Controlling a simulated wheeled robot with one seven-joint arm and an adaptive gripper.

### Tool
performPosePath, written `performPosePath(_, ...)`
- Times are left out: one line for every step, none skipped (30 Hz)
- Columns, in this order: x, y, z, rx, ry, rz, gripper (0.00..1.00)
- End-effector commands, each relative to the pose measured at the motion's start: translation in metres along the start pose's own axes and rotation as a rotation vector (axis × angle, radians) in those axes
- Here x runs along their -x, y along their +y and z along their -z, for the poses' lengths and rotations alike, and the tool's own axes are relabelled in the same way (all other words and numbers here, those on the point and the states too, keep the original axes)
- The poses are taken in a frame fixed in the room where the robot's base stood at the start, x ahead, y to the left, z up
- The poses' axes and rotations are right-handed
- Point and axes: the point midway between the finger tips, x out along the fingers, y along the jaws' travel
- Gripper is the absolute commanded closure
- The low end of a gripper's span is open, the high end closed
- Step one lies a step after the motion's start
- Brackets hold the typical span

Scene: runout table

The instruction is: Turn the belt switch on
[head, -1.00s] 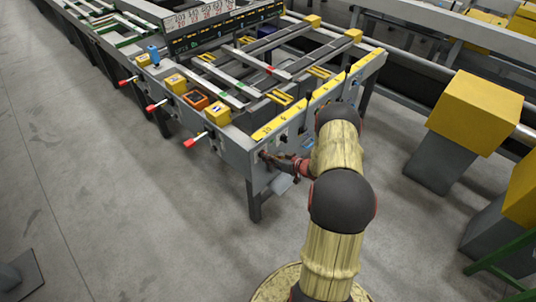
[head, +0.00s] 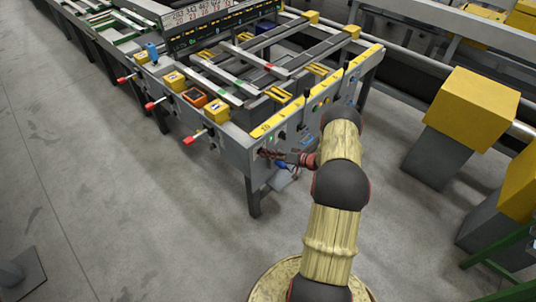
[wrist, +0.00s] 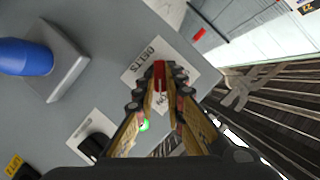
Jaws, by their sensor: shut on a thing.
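The belt switch is a red lever (wrist: 160,73) on a white plate (wrist: 137,70) lettered "BELTS", with "ON" partly readable near the fingers. The plate is on the grey end panel of the runout table (head: 235,158). In the wrist view my gripper (wrist: 160,92) has its two fingers on either side of the red lever and is shut on it. The fingers hide part of the lever and plate. In the head view my gripper (head: 272,154) is at the panel's near left end, and the switch itself cannot be made out there.
A green light (wrist: 144,125) and a black knob (wrist: 95,146) are near the fingers. A blue knob or plug on a grey base (wrist: 25,57) sticks out at the left. Red-tipped levers (head: 189,141) project from the table's side. Yellow-topped posts (head: 473,100) stand at the right.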

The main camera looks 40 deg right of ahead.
Motion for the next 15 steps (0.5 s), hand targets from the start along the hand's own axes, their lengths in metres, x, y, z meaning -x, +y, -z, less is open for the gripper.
performPosePath(0.0002, 0.0009, 0.0005, -0.005, 0.001, 0.000, 1.00)
performPosePath(0.0002, 0.0009, 0.0006, -0.007, 0.001, 0.001, 1.00)
performPosePath(0.0002, 0.0009, 0.0006, -0.009, 0.001, 0.001, 1.00)
performPosePath(0.0002, 0.0009, 0.0007, -0.010, 0.001, 0.002, 1.00)
performPosePath(0.0002, 0.0009, 0.0007, -0.010, 0.001, 0.002, 1.00)
performPosePath(0.0003, 0.0009, 0.0007, -0.010, 0.002, 0.002, 1.00)
performPosePath(0.0003, 0.0009, 0.0008, -0.010, 0.002, 0.002, 1.00)
performPosePath(0.0003, 0.0009, 0.0008, -0.010, 0.002, 0.002, 1.00)
performPosePath(0.0003, 0.0009, 0.0009, -0.010, 0.002, 0.002, 1.00)
performPosePath(0.0003, 0.0009, 0.0009, -0.010, 0.002, 0.002, 1.00)
performPosePath(0.0003, 0.0009, 0.0009, -0.010, 0.002, 0.001, 1.00)
performPosePath(0.0003, 0.0009, 0.0010, -0.010, 0.002, 0.001, 1.00)
performPosePath(0.0003, 0.0009, 0.0010, -0.010, 0.002, 0.001, 1.00)
performPosePath(0.0003, 0.0009, 0.0010, -0.009, 0.002, 0.001, 0.88)
performPosePath(0.0003, 0.0009, 0.0010, -0.009, 0.002, 0.001, 0.85)
